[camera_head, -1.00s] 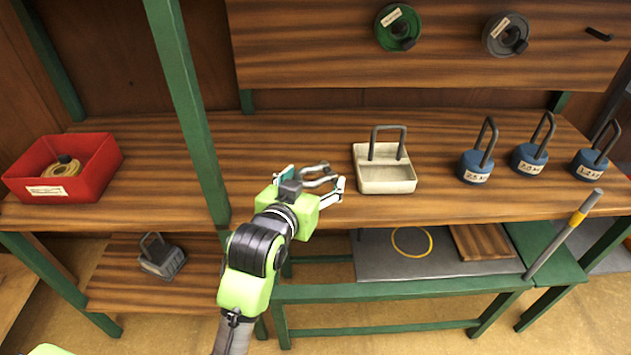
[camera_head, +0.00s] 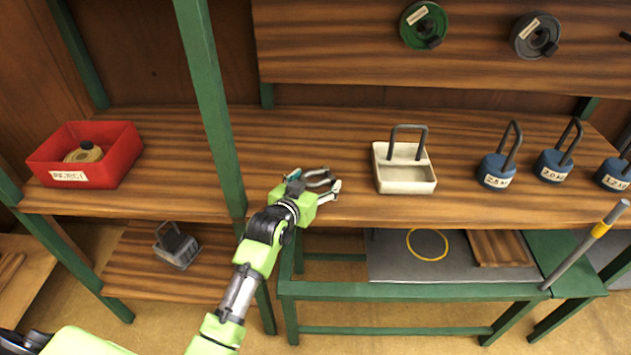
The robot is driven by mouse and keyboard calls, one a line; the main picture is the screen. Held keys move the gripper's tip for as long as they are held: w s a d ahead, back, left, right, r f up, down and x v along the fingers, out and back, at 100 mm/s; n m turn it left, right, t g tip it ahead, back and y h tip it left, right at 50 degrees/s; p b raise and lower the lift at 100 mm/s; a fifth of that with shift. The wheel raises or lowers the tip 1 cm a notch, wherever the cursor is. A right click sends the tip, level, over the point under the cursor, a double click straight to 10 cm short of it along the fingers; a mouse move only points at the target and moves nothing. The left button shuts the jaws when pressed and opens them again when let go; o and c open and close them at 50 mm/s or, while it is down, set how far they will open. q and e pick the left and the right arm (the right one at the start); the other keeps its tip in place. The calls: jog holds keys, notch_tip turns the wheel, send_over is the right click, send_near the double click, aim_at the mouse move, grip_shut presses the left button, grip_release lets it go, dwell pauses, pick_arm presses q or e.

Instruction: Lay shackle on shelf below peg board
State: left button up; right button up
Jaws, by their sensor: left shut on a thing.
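My left gripper (camera_head: 314,184) is over the front part of the wooden shelf (camera_head: 480,205) below the peg board (camera_head: 330,45), left of a white tray. It is shut on a small grey curved piece (camera_head: 318,177), which looks like the shackle. The fingers hide part of it, and I cannot tell whether it touches the shelf. The peg board holds a green disc (camera_head: 423,25) and a grey disc (camera_head: 536,36). My right gripper is not in view.
The white handled tray (camera_head: 405,170) stands right of the gripper, with several blue weights (camera_head: 495,170) farther right. A green post (camera_head: 208,95) rises close on the left. A red bin (camera_head: 88,150) holds a tan roll. Bare shelf lies behind the gripper.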

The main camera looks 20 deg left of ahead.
pick_arm(q)
jog(key=o, duration=1.3)
jog(key=shift+f, duration=0.1)
jog(key=shift+o, duration=0.2)
jog(key=d+v, duration=0.1)
jog(key=v, duration=1.1)
jog(key=shift+a, duration=0.5)
